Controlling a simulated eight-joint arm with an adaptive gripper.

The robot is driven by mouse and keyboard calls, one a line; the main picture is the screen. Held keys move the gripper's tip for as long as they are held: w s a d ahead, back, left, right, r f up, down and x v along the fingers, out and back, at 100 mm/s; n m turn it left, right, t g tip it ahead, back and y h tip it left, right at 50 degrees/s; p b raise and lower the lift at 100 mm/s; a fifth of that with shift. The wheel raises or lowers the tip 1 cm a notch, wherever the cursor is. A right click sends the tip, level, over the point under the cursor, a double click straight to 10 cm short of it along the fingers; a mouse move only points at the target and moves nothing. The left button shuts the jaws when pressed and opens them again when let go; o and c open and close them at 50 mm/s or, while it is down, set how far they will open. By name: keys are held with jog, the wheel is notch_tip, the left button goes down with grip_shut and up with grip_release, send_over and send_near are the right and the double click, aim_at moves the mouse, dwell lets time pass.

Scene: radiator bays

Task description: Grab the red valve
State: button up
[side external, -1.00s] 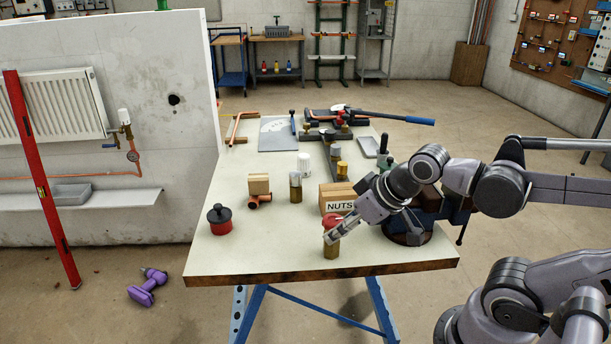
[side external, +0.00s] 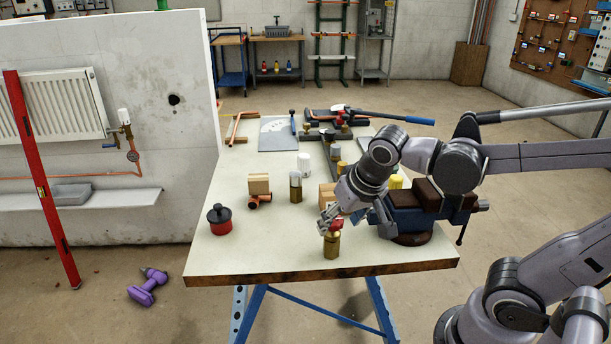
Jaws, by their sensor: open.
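The red valve (side external: 332,242) has a brass body and a red top and stands upright near the front edge of the workbench (side external: 275,262). My gripper (side external: 329,221) is open and reaches down from the upper right, with its fingers at the valve's red top. The fingers partly hide the top. I cannot tell whether they touch it. A brass valve with a white cap (side external: 296,187) stands farther back to the left.
A vise (side external: 410,212) stands at the right edge, close to my arm. A red and black pot (side external: 219,220) is at the left. The front left is clear.

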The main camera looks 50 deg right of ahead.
aim_at(332, 239)
jog(key=m, duration=0.1)
jog(key=w+m+g+h, duration=0.1)
jog(key=m, duration=0.1)
jog(key=shift+w+d+m+h, duration=0.3)
jog(key=shift+m, duration=0.1)
jog(key=shift+f+g, duration=0.15)
jog(key=shift+g, duration=0.15)
jog(key=shift+x, duration=5.35)
grip_shut()
